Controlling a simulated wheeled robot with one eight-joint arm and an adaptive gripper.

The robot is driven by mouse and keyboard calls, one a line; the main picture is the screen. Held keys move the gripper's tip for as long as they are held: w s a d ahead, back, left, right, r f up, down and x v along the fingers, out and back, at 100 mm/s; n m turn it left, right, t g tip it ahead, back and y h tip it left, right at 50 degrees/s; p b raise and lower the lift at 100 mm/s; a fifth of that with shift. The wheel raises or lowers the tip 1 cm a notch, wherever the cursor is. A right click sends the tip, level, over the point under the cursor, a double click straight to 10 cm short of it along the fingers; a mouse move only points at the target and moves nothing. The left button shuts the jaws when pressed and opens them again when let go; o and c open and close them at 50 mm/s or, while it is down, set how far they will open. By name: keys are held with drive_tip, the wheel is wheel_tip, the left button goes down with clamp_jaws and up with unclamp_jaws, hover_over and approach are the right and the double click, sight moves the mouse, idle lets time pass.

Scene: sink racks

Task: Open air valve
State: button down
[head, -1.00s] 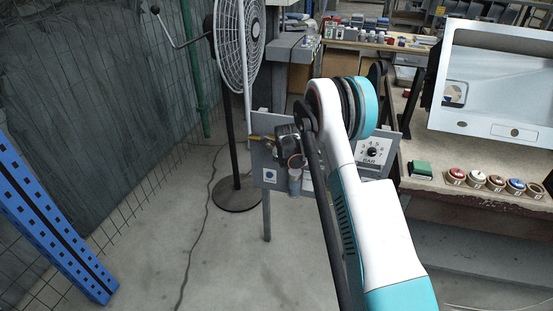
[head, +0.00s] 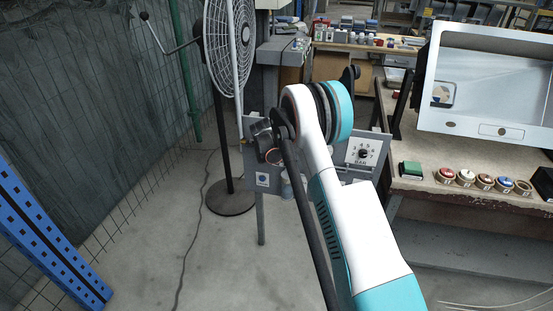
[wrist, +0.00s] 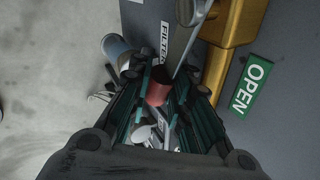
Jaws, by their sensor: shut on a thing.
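The valve's lever shows in the wrist view as a grey bar (wrist: 190,35) with a red grip (wrist: 158,90). My gripper (wrist: 158,100) is shut around the red grip, one finger on each side. The lever is beside a brass-coloured fitting (wrist: 228,42) on the grey panel. A green OPEN label (wrist: 252,85) is right of my gripper. In the head view the grey panel (head: 233,160) stands behind my arm. My gripper (head: 262,140) is at its left part, and my arm hides the lever there.
A fan (head: 229,45) stands behind left, and a blue post (head: 35,235) is front left. A workbench (head: 420,178) is at the right.

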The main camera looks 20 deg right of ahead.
drive_tip(key=c, duration=1.4)
unclamp_jaws()
drive_tip(key=shift+c, duration=0.2)
drive_tip(key=v, duration=0.8)
drive_tip(key=shift+c, duration=0.4)
